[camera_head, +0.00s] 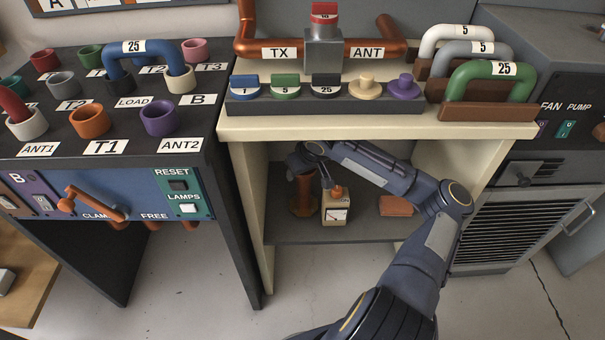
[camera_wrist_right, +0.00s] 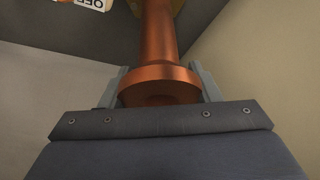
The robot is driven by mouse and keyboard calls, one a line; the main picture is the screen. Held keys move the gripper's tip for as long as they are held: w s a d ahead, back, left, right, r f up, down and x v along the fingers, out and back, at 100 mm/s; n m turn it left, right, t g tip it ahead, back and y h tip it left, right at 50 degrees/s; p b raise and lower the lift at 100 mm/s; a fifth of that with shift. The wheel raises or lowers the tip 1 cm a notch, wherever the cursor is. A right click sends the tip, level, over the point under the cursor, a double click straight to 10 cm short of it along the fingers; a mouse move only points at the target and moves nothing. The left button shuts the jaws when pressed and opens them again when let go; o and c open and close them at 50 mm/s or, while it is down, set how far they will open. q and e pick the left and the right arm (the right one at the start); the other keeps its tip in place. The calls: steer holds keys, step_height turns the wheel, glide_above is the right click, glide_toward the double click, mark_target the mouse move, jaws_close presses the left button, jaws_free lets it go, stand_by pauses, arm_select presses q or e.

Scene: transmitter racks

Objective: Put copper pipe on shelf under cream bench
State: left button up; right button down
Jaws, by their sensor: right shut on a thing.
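The copper pipe (camera_head: 303,196) is upright in the open space under the cream bench (camera_head: 340,126), at the left of the shelf (camera_head: 350,230). Its lower flange appears at or just above the shelf surface; I cannot tell whether it touches. My right gripper (camera_head: 304,160) reaches in under the bench top and is partly hidden there. In the right wrist view its two fingers (camera_wrist_right: 160,84) are shut around the flanged end of the copper pipe (camera_wrist_right: 158,40). My left gripper is in neither view.
A small cream meter (camera_head: 335,211) stands on the shelf just right of the pipe. A reddish-brown block (camera_head: 396,206) lies farther right. The bench's side panels (camera_head: 257,195) bound the space. The shelf's front strip is clear.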

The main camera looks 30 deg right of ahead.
steer(key=shift+f, duration=0.4)
steer(key=shift+s+f, duration=0.1)
steer(key=shift+c, duration=2.4)
jaws_free()
